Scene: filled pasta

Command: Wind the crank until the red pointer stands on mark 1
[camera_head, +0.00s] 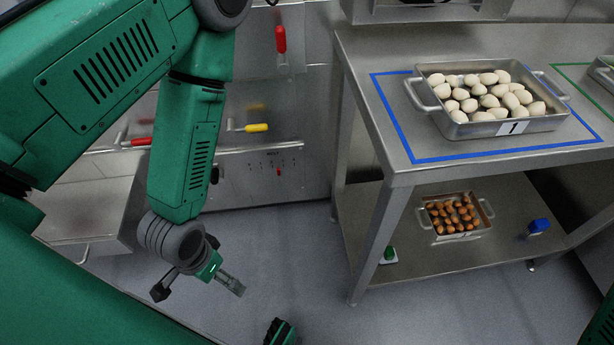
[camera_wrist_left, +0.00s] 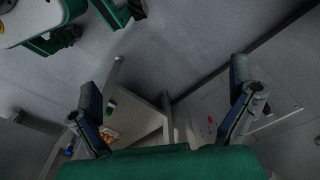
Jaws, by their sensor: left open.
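A grey panel (camera_head: 230,165) stands at the back, with a row of small marks on its lower part. A small red pointer (camera_head: 278,171) is below these marks; the numbers are too small to read. A dark round knob (camera_head: 214,175) shows left of the marks, partly behind my arm. Handles with yellow (camera_head: 256,128) and red (camera_head: 138,142) grips stick out above; I cannot tell which part is the crank. My left gripper (camera_head: 198,290) is open and empty, low in front of the panel and apart from it. Its spread fingers show in the left wrist view (camera_wrist_left: 165,88).
A steel table (camera_head: 400,165) stands right, with a tray of pale filled pasta (camera_head: 470,130) inside a blue outline. Its lower shelf (camera_head: 365,215) holds a tray of brown pieces (camera_head: 427,215) and a blue block (camera_head: 538,226). A red handle (camera_head: 280,40) hangs higher up.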

